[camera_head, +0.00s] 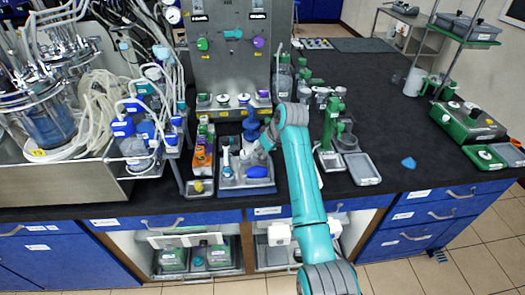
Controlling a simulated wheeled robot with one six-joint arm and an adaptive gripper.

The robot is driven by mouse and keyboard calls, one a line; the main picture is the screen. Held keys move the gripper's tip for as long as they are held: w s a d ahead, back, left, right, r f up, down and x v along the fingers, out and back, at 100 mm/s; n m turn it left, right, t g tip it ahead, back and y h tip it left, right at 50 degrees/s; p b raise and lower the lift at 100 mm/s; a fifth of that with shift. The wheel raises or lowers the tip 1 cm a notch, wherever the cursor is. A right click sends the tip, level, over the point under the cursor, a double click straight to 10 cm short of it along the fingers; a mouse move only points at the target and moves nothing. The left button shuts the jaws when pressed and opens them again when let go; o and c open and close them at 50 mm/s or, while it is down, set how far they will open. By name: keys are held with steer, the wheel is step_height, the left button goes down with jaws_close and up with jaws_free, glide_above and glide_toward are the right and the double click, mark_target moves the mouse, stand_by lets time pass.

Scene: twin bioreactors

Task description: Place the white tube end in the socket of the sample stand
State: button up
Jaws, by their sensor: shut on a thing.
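My teal arm reaches over the black bench, and my gripper (264,146) is low over a grey tray (247,187) holding blue parts. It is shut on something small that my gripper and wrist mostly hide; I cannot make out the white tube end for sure. A blue upright piece (250,126) stands just behind my gripper, and a blue oval piece (257,171) lies in the tray below it. A green stand (331,128) is upright to the right of my arm. I cannot tell which part is the sample stand's socket.
An orange and green rack (203,153) stands left of the grey tray. Blue-capped bottles (131,140) and looped tubing crowd the left. A steel panel (231,60) rises behind. An empty grey tray (361,168) lies at the right, with clear bench (400,125) beyond it.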

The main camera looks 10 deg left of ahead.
steer(key=shift+f, duration=0.15)
steer(key=o, duration=0.8)
steer(key=shift+c, duration=0.2)
steer(key=shift+d+r, duration=0.1)
steer(key=shift+r, duration=0.3)
steer(key=v, duration=1.1)
steer(key=shift+s+r, duration=0.15)
steer(key=shift+r, duration=0.05)
